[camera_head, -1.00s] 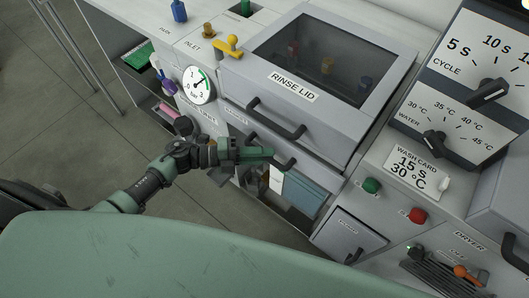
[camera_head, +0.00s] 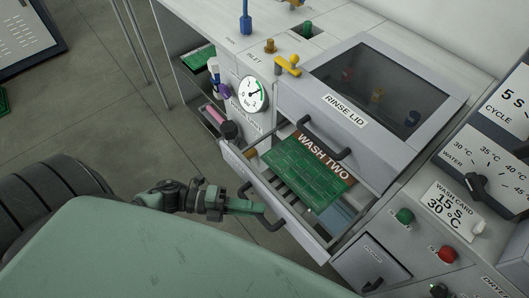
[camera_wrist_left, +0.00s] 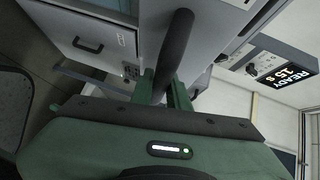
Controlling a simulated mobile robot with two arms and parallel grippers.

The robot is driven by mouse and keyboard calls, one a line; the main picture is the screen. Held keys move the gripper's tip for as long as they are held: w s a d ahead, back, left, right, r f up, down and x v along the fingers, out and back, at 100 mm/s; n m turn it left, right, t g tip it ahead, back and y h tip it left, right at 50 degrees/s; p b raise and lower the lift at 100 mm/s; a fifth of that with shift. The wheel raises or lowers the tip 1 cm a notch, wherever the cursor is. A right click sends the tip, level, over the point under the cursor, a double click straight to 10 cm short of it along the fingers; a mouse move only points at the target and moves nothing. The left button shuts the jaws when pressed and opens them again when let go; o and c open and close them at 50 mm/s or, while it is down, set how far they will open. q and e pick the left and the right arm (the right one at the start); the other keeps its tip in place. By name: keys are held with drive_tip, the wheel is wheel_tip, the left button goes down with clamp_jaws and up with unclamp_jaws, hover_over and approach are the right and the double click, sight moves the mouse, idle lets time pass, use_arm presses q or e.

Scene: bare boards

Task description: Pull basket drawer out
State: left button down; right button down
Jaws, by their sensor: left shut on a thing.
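The basket drawer (camera_head: 308,238) is a light grey drawer under the rinse lid, and it stands pulled out toward me. A green circuit board (camera_head: 308,170) with a brown strip reading "WASH TWO" lies in it, above a dark rack. My left gripper (camera_head: 262,208) is shut on the drawer's dark bar handle. In the left wrist view, the handle (camera_wrist_left: 176,42) runs between the green fingers. My right gripper is not in view.
The closed rinse lid (camera_head: 370,85) with its dark window is above and behind the drawer. A small closed compartment door (camera_head: 372,262) is to the drawer's right. A pressure gauge (camera_head: 253,94) and a yellow valve (camera_head: 288,66) are at its left. Bare floor lies left of the machine.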

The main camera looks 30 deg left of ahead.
use_arm(q)
drive_tip(key=shift+s+a, duration=0.2)
drive_tip(key=shift+s, duration=0.4)
drive_tip(key=c, duration=1.4)
unclamp_jaws()
drive_tip(key=shift+o, duration=0.2)
drive_tip(key=b+v, duration=0.1)
drive_tip(key=v, duration=0.7)
